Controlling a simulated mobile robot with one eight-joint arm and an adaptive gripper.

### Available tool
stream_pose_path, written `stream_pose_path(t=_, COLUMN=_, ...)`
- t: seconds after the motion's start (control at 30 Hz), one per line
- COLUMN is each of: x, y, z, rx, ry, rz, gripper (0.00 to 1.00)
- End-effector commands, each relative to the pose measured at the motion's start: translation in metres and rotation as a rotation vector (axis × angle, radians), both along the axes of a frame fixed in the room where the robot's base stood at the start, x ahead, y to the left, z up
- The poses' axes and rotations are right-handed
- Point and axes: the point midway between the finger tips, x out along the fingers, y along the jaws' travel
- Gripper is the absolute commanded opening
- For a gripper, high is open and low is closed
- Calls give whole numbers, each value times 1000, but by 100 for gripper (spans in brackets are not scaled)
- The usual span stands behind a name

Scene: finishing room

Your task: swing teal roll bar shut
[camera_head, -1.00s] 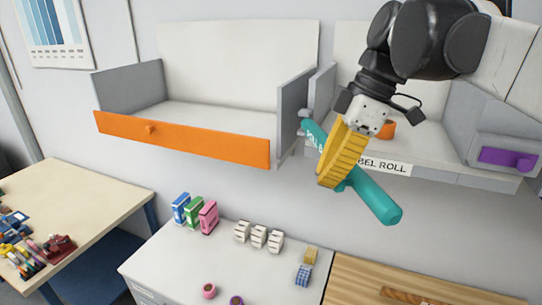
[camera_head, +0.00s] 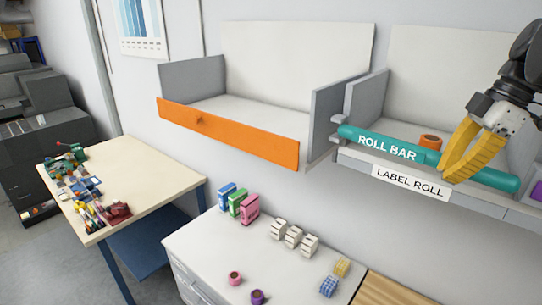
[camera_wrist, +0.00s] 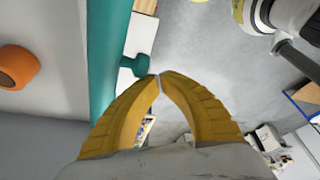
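The teal roll bar (camera_head: 388,147), marked ROLL BAR, lies across the front of the label roll bay, just above the LABEL ROLL sign (camera_head: 410,181). Its left end sits at a grey hinge on the bay's left side. I cannot tell whether its right end is seated. My gripper (camera_head: 446,178) is at the right half of the bar, on its front side. In the wrist view the yellow fingertips (camera_wrist: 160,76) meet with nothing between them. The bar (camera_wrist: 105,50) runs along their left, and a teal knob (camera_wrist: 137,65) on it is close to the tips.
An orange roll (camera_head: 430,142) sits in the bay behind the bar. An orange-fronted drawer bay (camera_head: 228,131) is to the left. Small boxes stand on the white cabinet (camera_head: 215,262) below. A table (camera_head: 150,175) with clutter is at the left.

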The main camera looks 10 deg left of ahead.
Motion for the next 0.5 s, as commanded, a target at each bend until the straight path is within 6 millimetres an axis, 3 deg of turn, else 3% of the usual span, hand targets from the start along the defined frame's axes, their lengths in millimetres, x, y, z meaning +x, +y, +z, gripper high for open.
stream_pose_path(t=0.2, x=17, y=-19, z=0, rx=0, ry=2, rz=-2, gripper=0)
stream_pose_path(t=0.5, x=26, y=-28, z=0, rx=-2, ry=0, rz=-2, gripper=0)
